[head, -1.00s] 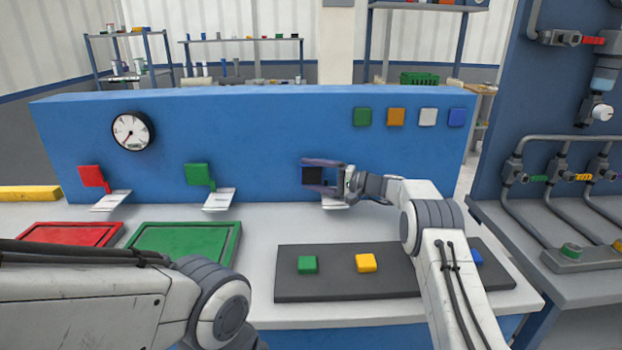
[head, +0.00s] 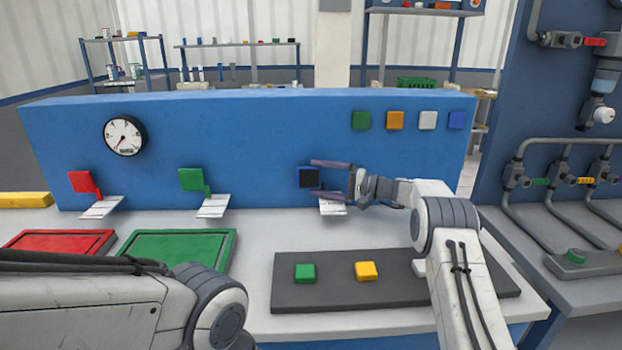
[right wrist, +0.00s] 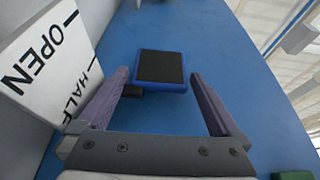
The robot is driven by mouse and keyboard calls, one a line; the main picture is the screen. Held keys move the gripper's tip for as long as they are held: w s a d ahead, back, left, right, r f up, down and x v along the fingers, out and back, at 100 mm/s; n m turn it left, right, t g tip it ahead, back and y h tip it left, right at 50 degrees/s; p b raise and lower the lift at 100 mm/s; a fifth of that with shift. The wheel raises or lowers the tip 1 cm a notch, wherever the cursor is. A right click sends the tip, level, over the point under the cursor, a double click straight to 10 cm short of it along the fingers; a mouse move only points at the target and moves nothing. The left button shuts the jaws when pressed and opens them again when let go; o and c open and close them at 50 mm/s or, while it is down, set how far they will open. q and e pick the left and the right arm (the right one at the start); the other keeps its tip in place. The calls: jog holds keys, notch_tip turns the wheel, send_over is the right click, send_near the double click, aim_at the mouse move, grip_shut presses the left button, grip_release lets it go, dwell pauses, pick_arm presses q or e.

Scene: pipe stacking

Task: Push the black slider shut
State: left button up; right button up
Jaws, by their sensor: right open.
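The black slider (head: 309,177) is a square black pad with a blue rim on the blue panel (head: 260,130). It also shows in the right wrist view (right wrist: 160,68), with a small dark piece beside its lower left edge. My right gripper (head: 314,178) is open, with its fingers reaching left toward the slider. In the right wrist view, the open fingers (right wrist: 160,78) stand on either side just short of the pad, with nothing between them. A white label plate (head: 332,208) sits below the slider; the wrist view reads OPEN and HALF on it. My left gripper is out of view.
A red handle (head: 83,182) and a green handle (head: 193,180) are on the same panel to the left, each above a plate. A gauge (head: 124,136) hangs above. A dark mat (head: 335,289) with coloured blocks lies on the bench. The panel between green handle and slider is clear.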

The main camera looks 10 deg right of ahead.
jog(key=v, duration=0.7)
